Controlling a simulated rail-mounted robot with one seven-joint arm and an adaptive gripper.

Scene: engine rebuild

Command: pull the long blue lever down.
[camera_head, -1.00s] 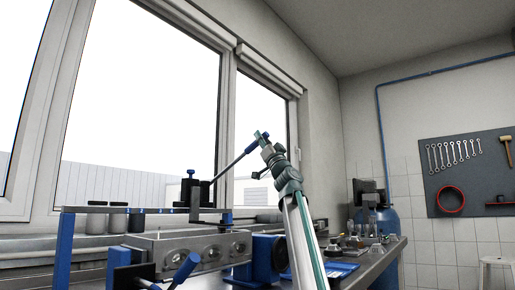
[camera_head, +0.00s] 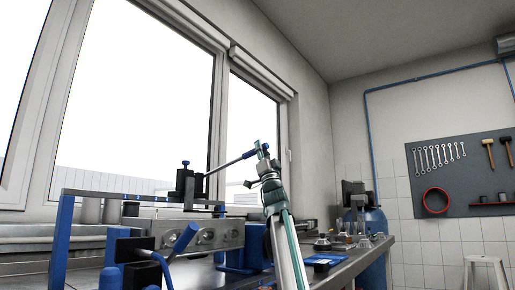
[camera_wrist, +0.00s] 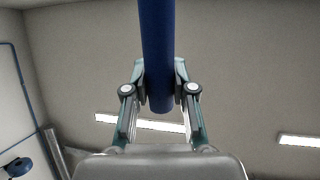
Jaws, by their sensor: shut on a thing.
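The long blue lever (camera_head: 230,163) rises to the right from a black pivot block on the press-like fixture (camera_head: 130,197), tilted a little above level. Its blue handle end is in my gripper (camera_head: 259,149). In the wrist view the thick blue handle (camera_wrist: 157,45) runs between the two fingers of my gripper (camera_wrist: 160,85), which are shut on it from both sides. The handle's lower end shows just inside the fingers.
A grey engine block (camera_head: 205,238) sits below the lever, with a shorter blue handle (camera_head: 184,238) in front of it. The workbench (camera_head: 348,268) carries small parts to the right. Windows are behind; a tool board (camera_head: 460,175) hangs on the right wall.

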